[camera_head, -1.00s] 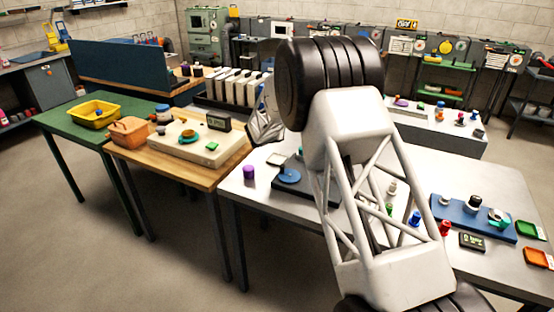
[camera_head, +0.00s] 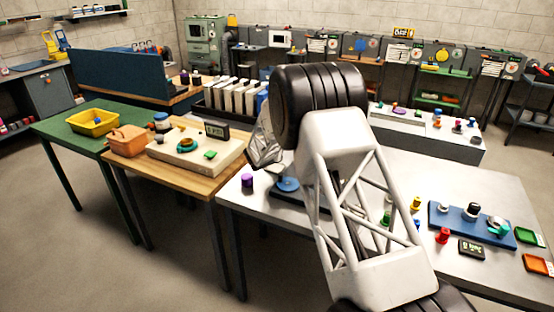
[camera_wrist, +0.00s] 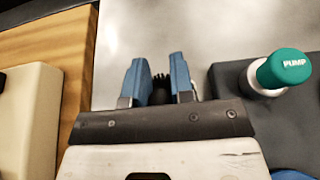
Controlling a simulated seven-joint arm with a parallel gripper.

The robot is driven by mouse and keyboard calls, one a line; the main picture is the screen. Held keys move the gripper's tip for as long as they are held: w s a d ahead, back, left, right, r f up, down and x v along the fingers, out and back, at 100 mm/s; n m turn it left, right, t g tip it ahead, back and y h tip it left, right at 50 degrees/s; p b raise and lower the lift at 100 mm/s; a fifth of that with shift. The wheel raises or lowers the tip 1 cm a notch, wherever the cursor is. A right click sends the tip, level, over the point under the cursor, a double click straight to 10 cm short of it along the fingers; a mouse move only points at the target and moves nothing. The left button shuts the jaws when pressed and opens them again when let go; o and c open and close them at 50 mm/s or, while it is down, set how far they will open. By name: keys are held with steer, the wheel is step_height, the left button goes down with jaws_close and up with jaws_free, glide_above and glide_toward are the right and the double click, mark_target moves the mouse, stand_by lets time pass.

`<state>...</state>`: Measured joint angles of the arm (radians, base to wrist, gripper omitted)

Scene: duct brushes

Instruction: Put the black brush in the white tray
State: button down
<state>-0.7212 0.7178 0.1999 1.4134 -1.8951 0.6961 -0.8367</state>
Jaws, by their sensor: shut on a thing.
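The black brush (camera_wrist: 160,88) shows in the wrist view between the two blue fingers of my gripper (camera_wrist: 157,72), its dark bristled end visible. The fingers are shut on it, and my gripper's body hides its lower part. Below it in that view is bare grey table top. In the head view, the arm's end hangs near the gap between the wooden table and the grey table; the fingertips and the brush cannot be made out there. I cannot pick out a white tray with certainty in either view.
A cream box (camera_head: 195,152) stands on the wooden table (camera_head: 190,185) at left. A purple cylinder (camera_head: 247,181) stands on the grey table (camera_head: 262,200). A blue board (camera_head: 470,222) is at right.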

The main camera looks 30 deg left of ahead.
steer(key=shift+f, duration=1.8)
steer(key=c, duration=1)
jaws_free()
steer(key=shift+f, duration=0.1)
steer(key=shift+s+r, duration=0.3)
steer(key=shift+s, duration=0.1)
steer(key=shift+v, duration=5.55)
steer(key=shift+d, duration=0.1)
